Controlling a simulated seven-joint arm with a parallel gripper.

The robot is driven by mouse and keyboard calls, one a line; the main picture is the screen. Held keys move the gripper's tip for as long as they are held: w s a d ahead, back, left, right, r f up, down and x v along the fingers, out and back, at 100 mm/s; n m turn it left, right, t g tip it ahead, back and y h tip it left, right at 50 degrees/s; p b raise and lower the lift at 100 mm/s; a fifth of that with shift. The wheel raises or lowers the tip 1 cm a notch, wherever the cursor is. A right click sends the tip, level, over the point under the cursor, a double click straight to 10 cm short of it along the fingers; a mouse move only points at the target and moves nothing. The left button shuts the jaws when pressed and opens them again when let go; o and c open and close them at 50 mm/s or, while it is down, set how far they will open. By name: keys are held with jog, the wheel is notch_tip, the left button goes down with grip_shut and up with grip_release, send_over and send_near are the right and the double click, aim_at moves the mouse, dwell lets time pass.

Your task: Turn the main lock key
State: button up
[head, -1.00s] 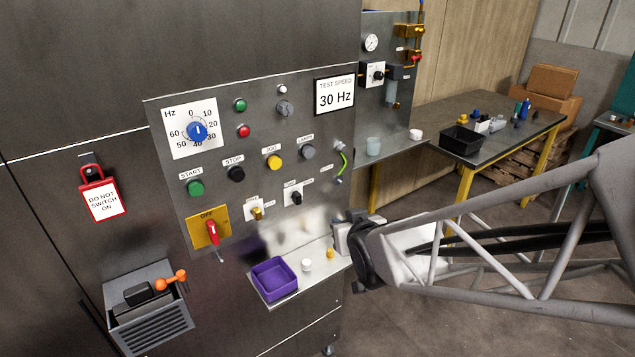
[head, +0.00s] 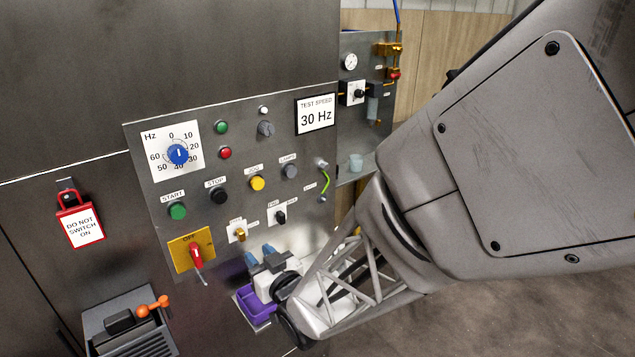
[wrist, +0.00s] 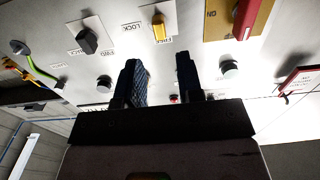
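The brass-yellow lock key (head: 241,233) sits in a white plate low on the control panel. In the wrist view the key (wrist: 159,28) shows upside down, with the words LOCK and FREE beside its plate. My gripper (head: 260,254) is just below and right of the key in the head view, with its two dark blue fingers towards the panel. In the wrist view my gripper (wrist: 162,78) has its fingers apart with nothing between them. The key is beyond the fingertips and looks untouched.
A red switch handle (head: 195,256) on a yellow plate is left of the key. A black selector knob (head: 280,217) is right of it. The purple tray (head: 252,306) on the shelf is partly hidden by my gripper. A red padlock tag (head: 80,226) hangs at left.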

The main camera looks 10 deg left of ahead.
aim_at(243, 238)
jog(key=shift+w+a, duration=0.1)
jog(key=shift+x, duration=3.8)
jog(key=c, duration=0.6)
